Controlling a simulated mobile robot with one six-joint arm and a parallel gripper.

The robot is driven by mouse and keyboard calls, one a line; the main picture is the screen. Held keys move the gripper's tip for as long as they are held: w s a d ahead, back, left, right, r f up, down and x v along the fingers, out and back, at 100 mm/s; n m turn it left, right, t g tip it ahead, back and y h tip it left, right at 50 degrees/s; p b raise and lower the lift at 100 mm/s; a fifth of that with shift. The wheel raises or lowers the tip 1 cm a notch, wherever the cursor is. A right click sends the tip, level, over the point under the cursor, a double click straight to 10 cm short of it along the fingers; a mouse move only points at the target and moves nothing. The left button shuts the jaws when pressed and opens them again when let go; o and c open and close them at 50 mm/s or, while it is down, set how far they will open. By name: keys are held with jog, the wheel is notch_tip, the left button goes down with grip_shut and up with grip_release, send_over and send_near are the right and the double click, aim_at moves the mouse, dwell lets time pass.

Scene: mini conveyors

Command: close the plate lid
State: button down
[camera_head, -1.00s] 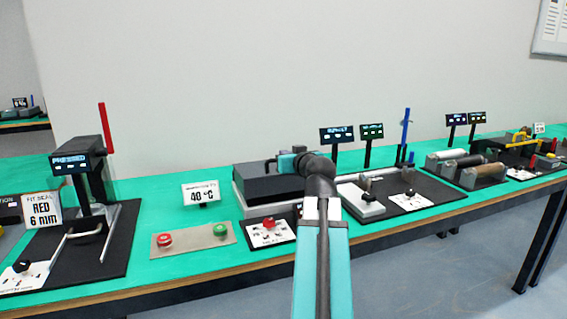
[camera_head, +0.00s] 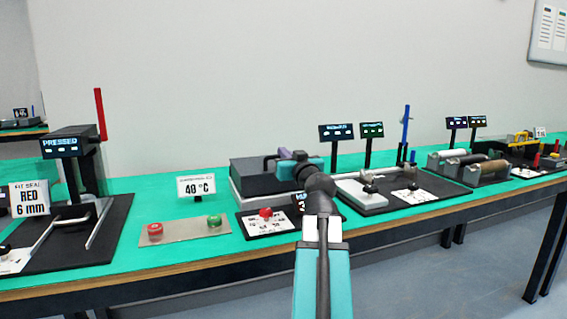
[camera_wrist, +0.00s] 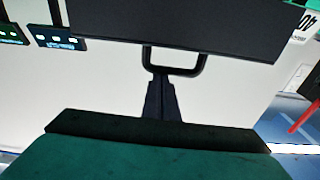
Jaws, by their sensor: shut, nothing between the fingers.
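The plate lid (camera_head: 258,179) is a dark, thick slab lying roughly level over a light grey base (camera_head: 235,193) on the bench. Its black bar handle (camera_head: 269,163) is partly behind my gripper. My gripper (camera_head: 279,159) is at the lid's right part, by the handle. In the wrist view, the lid (camera_wrist: 190,28) fills the top and its handle (camera_wrist: 173,71) sticks out towards me. My gripper's shut fingers (camera_wrist: 160,82) are at the handle, with nothing held. My wrist hides the lid's right end, and I cannot tell whether fingers and handle touch.
A 40 °C sign (camera_head: 196,186) stands left of the lid, behind a panel with red and green buttons (camera_head: 184,228). A red-knob dial plate (camera_head: 266,222) lies in front. Displays (camera_head: 336,132) and a blue lever (camera_head: 406,126) stand to the right.

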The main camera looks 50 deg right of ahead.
jog(key=shift+s+a+f+t+b, duration=0.2)
jog(key=shift+f+t+b, duration=0.3)
jog(key=shift+b, duration=1.1)
jog(key=shift+h, duration=0.3)
jog(key=shift+w+d+r+p, duration=0.2)
jog(key=shift+r+p, duration=0.3)
jog(key=shift+r, duration=0.6)
jog(key=shift+w+d+r+p, duration=0.15)
jog(key=shift+r+p, duration=0.35)
jog(key=shift+r, duration=0.55)
jog(key=b+v, duration=0.3)
jog(key=v, duration=0.7)
jog(key=shift+r+b, duration=0.2)
jog(key=shift+b, duration=0.2)
jog(key=shift+s, duration=0.15)
